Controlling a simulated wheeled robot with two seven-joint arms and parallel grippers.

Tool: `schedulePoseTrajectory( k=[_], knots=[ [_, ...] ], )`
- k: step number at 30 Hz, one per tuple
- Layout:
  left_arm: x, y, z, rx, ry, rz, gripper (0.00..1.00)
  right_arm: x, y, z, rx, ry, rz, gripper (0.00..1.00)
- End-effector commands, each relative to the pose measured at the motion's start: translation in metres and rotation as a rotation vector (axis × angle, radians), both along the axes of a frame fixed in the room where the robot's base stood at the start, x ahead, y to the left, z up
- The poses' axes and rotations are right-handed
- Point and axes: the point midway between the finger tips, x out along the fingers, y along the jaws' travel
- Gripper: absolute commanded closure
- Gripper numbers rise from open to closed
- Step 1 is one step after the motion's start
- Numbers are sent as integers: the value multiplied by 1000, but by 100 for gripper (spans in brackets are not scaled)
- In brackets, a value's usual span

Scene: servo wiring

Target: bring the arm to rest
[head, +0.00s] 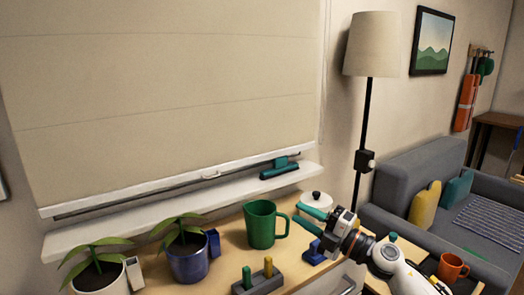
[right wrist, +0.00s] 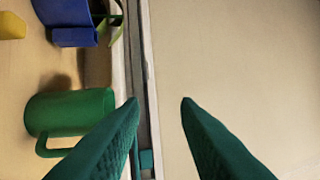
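My right arm (head: 395,268) comes in from the lower right in the head view. Its right gripper (head: 298,215) points left with two teal fingers spread apart, near the white lidded pot and right of the green jug (head: 261,224). In the right wrist view the fingers of the right gripper (right wrist: 159,104) are wide apart with nothing between them. The green jug (right wrist: 70,110) shows there to the left of the fingers. My left arm and gripper are in neither view.
The wooden counter (head: 222,260) holds potted plants (head: 188,262), a peg block (head: 258,284) and the white pot (head: 318,198). A lowered blind (head: 165,90) hangs above the white sill (head: 120,224). A floor lamp (head: 368,110) and grey sofa (head: 410,172) stand right.

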Motion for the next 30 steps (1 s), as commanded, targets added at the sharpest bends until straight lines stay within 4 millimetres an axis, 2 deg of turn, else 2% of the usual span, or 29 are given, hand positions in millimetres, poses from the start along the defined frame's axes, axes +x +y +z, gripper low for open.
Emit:
schedulePoseTrajectory(
  k=[5, 11, 14, 17, 20, 22, 24, 27, 30],
  knots=[
    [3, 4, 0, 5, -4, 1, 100, -7, 1, -5, 119, 38, -63, 71],
    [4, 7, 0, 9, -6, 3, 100, -18, -8, -19, 303, 129, -191, 71],
    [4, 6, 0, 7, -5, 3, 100, -27, -19, -34, 415, 210, -285, 71],
    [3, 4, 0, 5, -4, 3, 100, -41, -36, -59, 540, 331, -415, 71],
    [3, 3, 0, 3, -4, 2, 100, -67, -60, -102, 672, 524, -596, 71],
    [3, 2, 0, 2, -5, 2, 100, -96, -77, -139, 748, 692, -738, 71],
    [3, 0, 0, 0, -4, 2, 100, -132, -92, -178, 795, 870, -877, 71],
    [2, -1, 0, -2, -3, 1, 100, -185, -103, -220, 817, 1099, -1031, 71],
    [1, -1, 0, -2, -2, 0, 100, -231, -107, -247, 808, 1276, -1137, 71]
  ],
)
